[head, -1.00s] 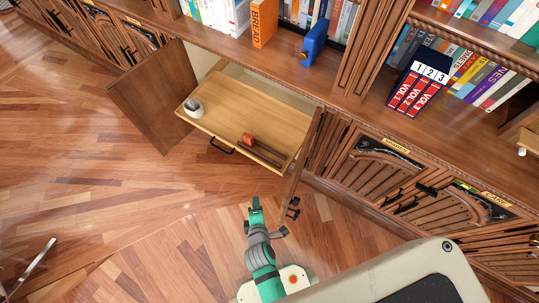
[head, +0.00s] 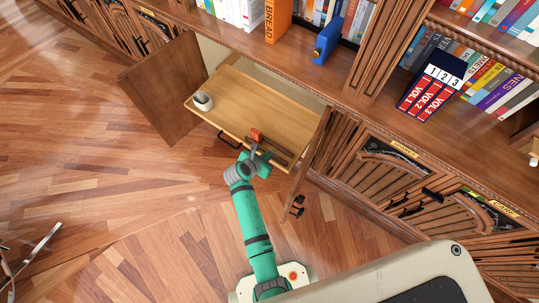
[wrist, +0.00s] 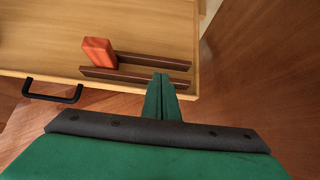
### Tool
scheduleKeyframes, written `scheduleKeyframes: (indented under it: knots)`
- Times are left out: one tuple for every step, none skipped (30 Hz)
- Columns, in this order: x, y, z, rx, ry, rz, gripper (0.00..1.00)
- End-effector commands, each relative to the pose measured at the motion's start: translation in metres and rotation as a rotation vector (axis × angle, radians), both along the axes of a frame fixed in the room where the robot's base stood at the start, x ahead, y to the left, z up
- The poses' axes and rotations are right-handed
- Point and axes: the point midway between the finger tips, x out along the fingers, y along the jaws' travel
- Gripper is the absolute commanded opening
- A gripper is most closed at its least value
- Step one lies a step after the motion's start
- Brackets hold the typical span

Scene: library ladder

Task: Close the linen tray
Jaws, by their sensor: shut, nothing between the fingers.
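The linen tray (head: 228,101) is a pale wooden pull-out tray, standing out of the cabinet between two open doors. A black handle (head: 229,140) is on its front, also at the left in the wrist view (wrist: 52,92). My gripper (head: 264,157) is shut and empty at the tray's front edge, right of the handle. In the wrist view its fingertips (wrist: 161,78) overlap the front edge; contact is unclear.
The left cabinet door (head: 165,88) and the right door (head: 306,163) stand open beside the tray. Above is a shelf with books, an orange BREAD book (head: 277,20) and a blue object (head: 327,40). The wooden floor (head: 130,210) at the left is mostly clear.

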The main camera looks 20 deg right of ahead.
Motion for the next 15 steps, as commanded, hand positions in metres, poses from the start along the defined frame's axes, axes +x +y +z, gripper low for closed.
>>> scheduleKeyframes:
  knots:
    - [0.003,-0.006,-0.007,0.000,0.001,-0.004,0.00]
    - [0.006,-0.009,-0.010,0.000,0.001,-0.004,0.00]
    - [0.009,-0.013,-0.015,0.001,0.000,-0.004,0.00]
    - [0.011,-0.016,-0.019,0.001,0.001,-0.003,0.00]
    - [0.014,-0.018,-0.023,0.001,0.000,-0.002,0.00]
    - [0.017,-0.022,-0.028,0.001,0.001,-0.003,0.00]
    - [0.019,-0.025,-0.031,0.002,-0.001,-0.003,0.00]
    - [0.021,-0.027,-0.034,0.002,-0.001,-0.003,0.00]
    - [0.023,-0.031,-0.038,0.001,0.000,-0.004,0.00]
    - [0.025,-0.033,-0.041,0.002,-0.001,-0.003,0.00]
    - [0.026,-0.035,-0.043,0.002,-0.001,-0.003,0.00]
    - [0.028,-0.037,-0.046,0.001,-0.001,-0.003,0.00]
    - [0.030,-0.038,-0.048,0.001,-0.002,-0.002,0.00]
    - [0.031,-0.039,-0.050,0.001,-0.002,-0.002,0.00]
    - [0.031,-0.041,-0.052,0.001,-0.002,-0.002,0.00]
